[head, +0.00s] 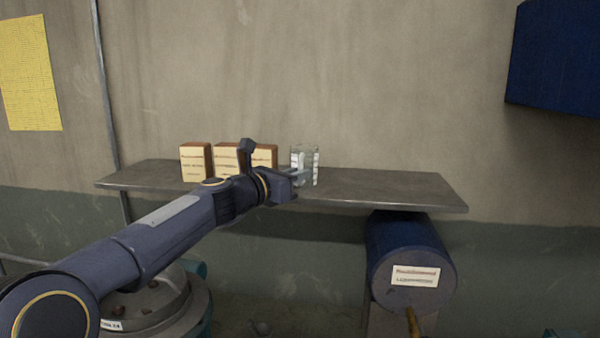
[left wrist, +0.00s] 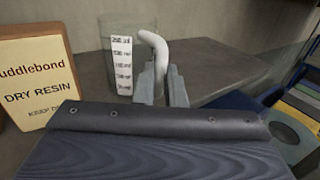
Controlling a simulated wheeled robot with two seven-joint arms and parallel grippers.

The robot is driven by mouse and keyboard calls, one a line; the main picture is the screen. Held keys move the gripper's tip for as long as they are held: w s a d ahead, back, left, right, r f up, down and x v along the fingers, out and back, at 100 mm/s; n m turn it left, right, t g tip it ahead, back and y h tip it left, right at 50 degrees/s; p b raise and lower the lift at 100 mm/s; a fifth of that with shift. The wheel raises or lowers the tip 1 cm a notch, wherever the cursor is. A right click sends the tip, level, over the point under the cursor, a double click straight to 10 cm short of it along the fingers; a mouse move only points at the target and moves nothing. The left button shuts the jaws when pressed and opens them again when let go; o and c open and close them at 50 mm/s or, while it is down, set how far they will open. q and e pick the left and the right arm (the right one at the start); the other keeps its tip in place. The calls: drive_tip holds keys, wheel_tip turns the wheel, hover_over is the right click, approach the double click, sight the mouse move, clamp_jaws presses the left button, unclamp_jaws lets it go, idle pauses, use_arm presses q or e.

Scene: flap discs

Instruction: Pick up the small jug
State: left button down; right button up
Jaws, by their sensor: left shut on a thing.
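The small jug (head: 301,152) is clear, with a white measuring label and a white handle. It stands on the grey shelf (head: 400,188), right of the boxes. The left wrist view shows the jug (left wrist: 111,45) with its label and curved handle. My left gripper (head: 300,174) reaches it from the front. In the left wrist view its two fingers (left wrist: 162,82) are shut on the jug's handle. The lower part of the handle is hidden between the fingers. My right gripper is not in view.
Several brown boxes with cream labels (head: 195,163) stand left of the jug; one labelled DRY RESIN (left wrist: 35,80) is near the fingers. The shelf right of the jug is clear. A blue drum (head: 405,250) sits below the shelf, and a blue cabinet (head: 555,60) hangs upper right.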

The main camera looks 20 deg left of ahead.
use_arm(q)
drive_tip(key=shift+f, duration=0.1)
wheel_tip(320, 180, up, 18)
drive_tip(key=p, duration=0.3)
idle(0.3)
drive_tip(key=c, duration=2.1)
unclamp_jaws()
clamp_jaws()
